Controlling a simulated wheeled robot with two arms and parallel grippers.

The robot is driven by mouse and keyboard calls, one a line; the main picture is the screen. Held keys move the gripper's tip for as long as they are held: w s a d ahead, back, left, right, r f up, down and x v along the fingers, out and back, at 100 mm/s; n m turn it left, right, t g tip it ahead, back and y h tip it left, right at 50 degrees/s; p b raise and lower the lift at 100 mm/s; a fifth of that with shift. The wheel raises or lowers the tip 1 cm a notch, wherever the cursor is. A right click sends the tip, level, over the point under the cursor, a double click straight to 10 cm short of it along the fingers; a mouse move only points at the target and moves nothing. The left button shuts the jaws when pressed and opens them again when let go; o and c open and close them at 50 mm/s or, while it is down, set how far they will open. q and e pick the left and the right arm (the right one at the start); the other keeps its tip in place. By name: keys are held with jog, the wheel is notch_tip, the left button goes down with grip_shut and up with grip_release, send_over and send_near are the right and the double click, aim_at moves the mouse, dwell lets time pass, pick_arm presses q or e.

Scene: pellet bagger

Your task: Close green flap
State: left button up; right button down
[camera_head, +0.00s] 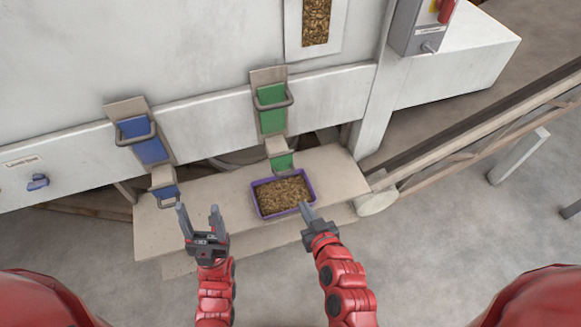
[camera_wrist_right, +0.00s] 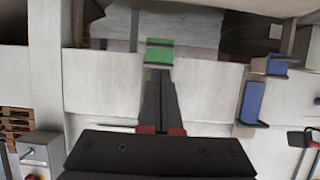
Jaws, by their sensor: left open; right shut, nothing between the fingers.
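The green flap (camera_head: 271,108) is a bright green plate with a grey bar handle, on a chute at the machine front in the head view. A smaller green piece (camera_head: 283,162) shows at the chute's lower spout. A green part (camera_wrist_right: 160,52) also shows just beyond the fingertips in the right wrist view. A purple tray (camera_head: 286,211) full of brown pellets sits below the spout. My right gripper (camera_head: 308,207) is shut and empty, by the tray's front right corner and below the flap. My left gripper (camera_head: 198,210) is open and empty, left of the tray.
A blue flap (camera_head: 143,140) with a similar handle is on the chute to the left. A pale ledge (camera_head: 222,210) carries the tray. A grey switch box (camera_head: 418,25) is upper right, and a rail (camera_head: 480,125) runs along the right.

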aim_at(287, 175)
jog(key=x, duration=1.2)
jog(key=shift+w, duration=0.3)
jog(key=shift+w+a+f, duration=0.2)
jog(key=shift+w+f, duration=0.2)
jog(key=shift+w, duration=0.15)
jog(key=f+t+b, duration=0.1)
jog(key=b, duration=0.4)
jog(key=f+t+b, duration=0.1)
jog(key=b, duration=0.4)
jog(key=shift+w+a+t+y, duration=0.15)
jog(key=shift+w+t+y, duration=0.15)
jog(key=shift+w+y, duration=0.1)
jog(key=shift+r, duration=0.1)
